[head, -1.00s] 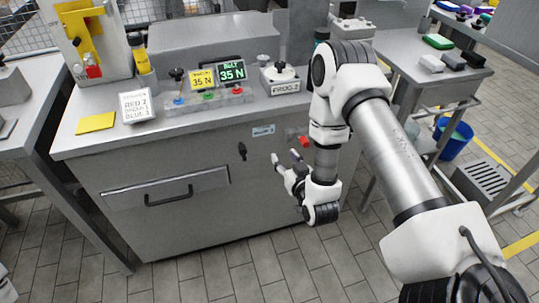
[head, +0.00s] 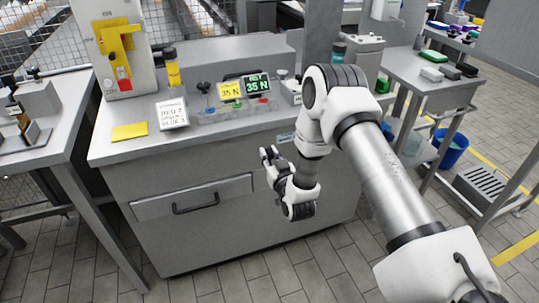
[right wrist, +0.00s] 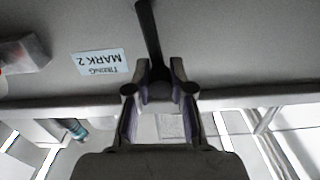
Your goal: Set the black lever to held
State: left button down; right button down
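The black lever (right wrist: 150,40) hangs on the grey cabinet front. In the right wrist view it comes down from the top, and its lower end lies between the fingertips of my right gripper (right wrist: 159,76). The fingers stand apart with a narrow gap at each side of the lever; I see no clear contact. In the head view my right gripper (head: 268,156) is at the cabinet front, right of the drawer handle, and the lever is hidden there. The positions marked for the lever cannot be read. My left gripper is out of view.
The drawer handle (head: 196,204) juts out. Floor in front is free.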

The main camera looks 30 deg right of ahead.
jog(key=shift+s+d+m, duration=0.1)
jog(key=shift+d+m, duration=0.35)
jog(key=shift+m, duration=0.35)
jog(key=c, duration=1)
grip_release()
jog(key=shift+s, duration=0.1)
jog(key=v, duration=1.1)
jog(key=shift+s+a, duration=0.2)
jog(key=shift+s, duration=0.2)
